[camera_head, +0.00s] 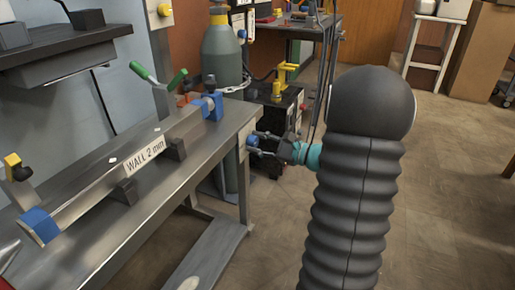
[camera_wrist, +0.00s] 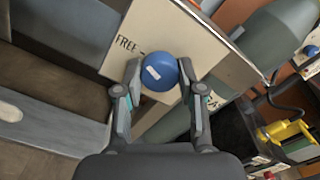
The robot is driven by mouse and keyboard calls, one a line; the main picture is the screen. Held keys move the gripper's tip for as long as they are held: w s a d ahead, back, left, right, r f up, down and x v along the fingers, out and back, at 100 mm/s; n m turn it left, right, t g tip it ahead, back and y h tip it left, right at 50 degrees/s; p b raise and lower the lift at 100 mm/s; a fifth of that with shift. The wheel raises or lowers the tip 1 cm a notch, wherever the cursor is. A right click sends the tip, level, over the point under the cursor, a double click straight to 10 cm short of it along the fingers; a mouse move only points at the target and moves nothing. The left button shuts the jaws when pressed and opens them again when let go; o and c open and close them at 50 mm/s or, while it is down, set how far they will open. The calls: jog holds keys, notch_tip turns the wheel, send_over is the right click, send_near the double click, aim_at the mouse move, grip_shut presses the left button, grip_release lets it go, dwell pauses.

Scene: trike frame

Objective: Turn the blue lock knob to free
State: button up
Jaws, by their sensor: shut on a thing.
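The blue lock knob (camera_wrist: 159,71) is a round blue knob with a pale mark on its face, on a cream plate (camera_wrist: 170,35) at the end of the bench. The word FREE is printed on the plate to the left of the knob, with a short line beside it. Another label is partly hidden behind the right finger. My gripper (camera_wrist: 158,82) has its two fingers on either side of the knob, shut on it. In the head view, my gripper (camera_head: 262,142) reaches from the right to the knob (camera_head: 252,141) at the bench end.
The metal bench (camera_head: 110,220) carries a tube marked WALL 2 mm (camera_head: 145,155) and a clamp with green handles (camera_head: 158,80). A grey-green gas cylinder (camera_head: 222,55) and a black machine (camera_head: 280,125) stand behind. Open floor (camera_head: 440,190) lies to the right.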

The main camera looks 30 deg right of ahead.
jog(key=shift+n, duration=1.9)
jog(key=o, duration=1.1)
jog(key=shift+o, duration=0.2)
jog(key=v, duration=1.2)
